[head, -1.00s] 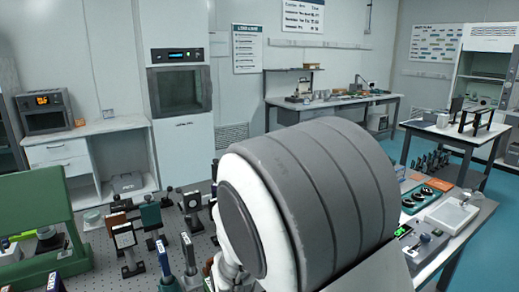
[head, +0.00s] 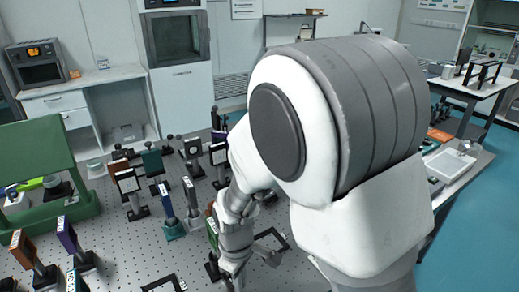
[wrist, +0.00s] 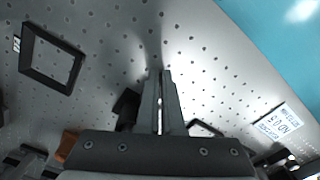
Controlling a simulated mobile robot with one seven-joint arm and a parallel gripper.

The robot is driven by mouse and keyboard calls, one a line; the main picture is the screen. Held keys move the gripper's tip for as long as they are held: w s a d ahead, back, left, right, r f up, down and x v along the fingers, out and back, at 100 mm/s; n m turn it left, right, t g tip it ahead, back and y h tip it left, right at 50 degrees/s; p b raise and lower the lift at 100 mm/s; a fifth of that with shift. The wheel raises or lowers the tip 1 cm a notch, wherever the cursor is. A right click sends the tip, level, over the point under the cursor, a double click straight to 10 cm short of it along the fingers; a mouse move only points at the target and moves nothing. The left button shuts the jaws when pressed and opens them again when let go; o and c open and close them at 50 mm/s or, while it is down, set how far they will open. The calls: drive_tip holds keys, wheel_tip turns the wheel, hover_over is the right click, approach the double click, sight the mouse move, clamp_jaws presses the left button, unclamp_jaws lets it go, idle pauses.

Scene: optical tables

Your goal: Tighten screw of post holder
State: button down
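Several mounted optics on posts and holders stand on the perforated optical table (head: 110,250). I cannot tell which post holder is the task's, and no screw can be made out. My gripper (head: 235,268) points down at the table in the head view, partly hidden by my arm. In the wrist view my gripper's fingers (wrist: 163,73) are together with a thin slit between them and nothing visible held. A dark object (wrist: 126,105) is close left of the fingers.
A black square frame (wrist: 50,60) lies on the table in the wrist view. A white printed label (wrist: 278,126) is near the table edge. In the head view, a green stand (head: 35,150) is at left, with orange (head: 30,262) and purple (head: 72,243) mounts at front left.

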drive_tip(key=shift+w, duration=0.15)
drive_tip(key=shift+d+r, duration=0.1)
drive_tip(key=shift+d, duration=0.1)
drive_tip(key=shift+r, duration=0.15)
drive_tip(key=r+p, duration=0.4)
drive_tip(key=r, duration=0.1)
drive_tip(key=shift+s+d+r, duration=0.1)
drive_tip(key=shift+s+r, duration=0.1)
drive_tip(key=shift+r, duration=0.1)
